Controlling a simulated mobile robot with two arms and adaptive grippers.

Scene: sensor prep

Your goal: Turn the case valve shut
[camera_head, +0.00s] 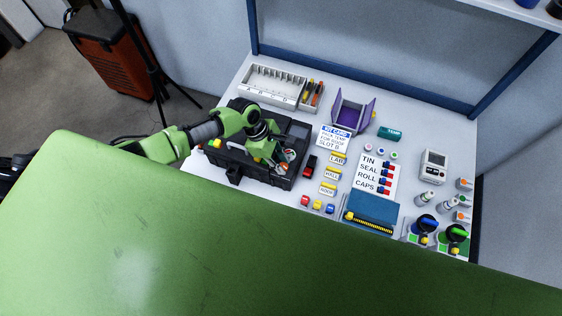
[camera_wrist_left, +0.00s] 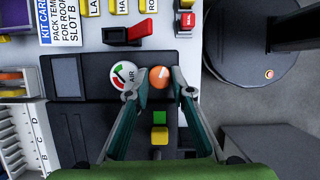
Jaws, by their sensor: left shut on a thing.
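The black case (camera_head: 265,177) lies open-faced on the bench in the head view, with my left gripper (camera_head: 268,158) reaching down over its panel. In the left wrist view, a round orange knob (camera_wrist_left: 160,76) with a pale mark, which looks like the case valve, sits on the dark panel. My left gripper (camera_wrist_left: 160,92) has one finger on each side of the knob and is shut on it. A round dial marked AIR (camera_wrist_left: 123,75) is just left of the knob, partly behind a fingertip. My right gripper is not in view.
A red switch (camera_wrist_left: 128,34) is beyond the dial. A green square (camera_wrist_left: 159,118) and a yellow block (camera_wrist_left: 159,136) lie between the fingers.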

